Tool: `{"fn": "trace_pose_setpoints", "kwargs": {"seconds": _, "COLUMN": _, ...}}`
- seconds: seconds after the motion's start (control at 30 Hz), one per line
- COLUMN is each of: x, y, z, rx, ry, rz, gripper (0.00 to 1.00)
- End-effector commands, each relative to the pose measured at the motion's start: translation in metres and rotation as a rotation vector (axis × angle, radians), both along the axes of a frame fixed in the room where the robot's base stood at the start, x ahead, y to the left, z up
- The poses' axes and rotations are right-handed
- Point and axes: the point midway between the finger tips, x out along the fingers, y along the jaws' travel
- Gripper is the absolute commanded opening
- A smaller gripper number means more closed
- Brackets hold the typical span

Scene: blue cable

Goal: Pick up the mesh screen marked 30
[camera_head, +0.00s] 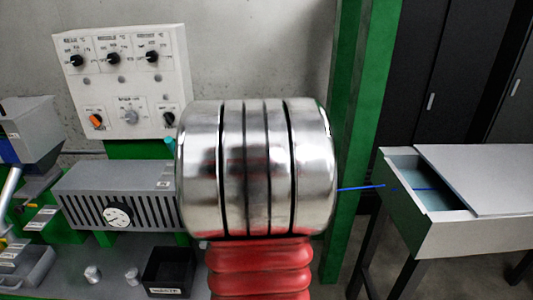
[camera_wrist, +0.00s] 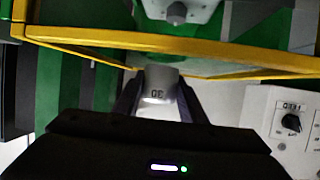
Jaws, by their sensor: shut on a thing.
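The mesh screen's pale grip tab (camera_wrist: 158,88) shows in the wrist view, with the number 30 upside down on it. My gripper (camera_wrist: 159,78) is shut on this tab, one dark finger on each side. A yellow frame (camera_wrist: 220,47) spans the view just beyond the tab and looks like the screen's rim. Its mesh cannot be made out. Neither my gripper nor the screen shows in the head view, where the middle is blocked.
The head view shows a grey control panel (camera_head: 125,80), a slotted grey box (camera_head: 90,195) with a dial, a small black bin (camera_head: 170,270) and a green post (camera_head: 360,120). At right stands a table with an open compartment (camera_head: 425,180), and a blue cable (camera_head: 360,188) reaches it.

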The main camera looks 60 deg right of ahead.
Motion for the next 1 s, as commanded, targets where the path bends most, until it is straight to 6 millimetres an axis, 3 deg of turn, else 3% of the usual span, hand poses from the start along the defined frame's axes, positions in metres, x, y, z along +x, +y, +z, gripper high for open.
{"fn": "trace_pose_setpoints", "kwargs": {"seconds": 0.23, "x": 0.0, "y": -0.001, "z": 0.012, "rx": -0.003, "ry": -0.001, "rz": -0.002, "gripper": 0.12}}
{"fn": "trace_pose_setpoints", "kwargs": {"seconds": 0.6, "x": -0.001, "y": -0.001, "z": 0.056, "rx": -0.003, "ry": -0.004, "rz": -0.002, "gripper": 0.12}}
{"fn": "trace_pose_setpoints", "kwargs": {"seconds": 1.0, "x": -0.001, "y": -0.001, "z": 0.087, "rx": 0.0, "ry": -0.002, "rz": -0.004, "gripper": 0.12}}
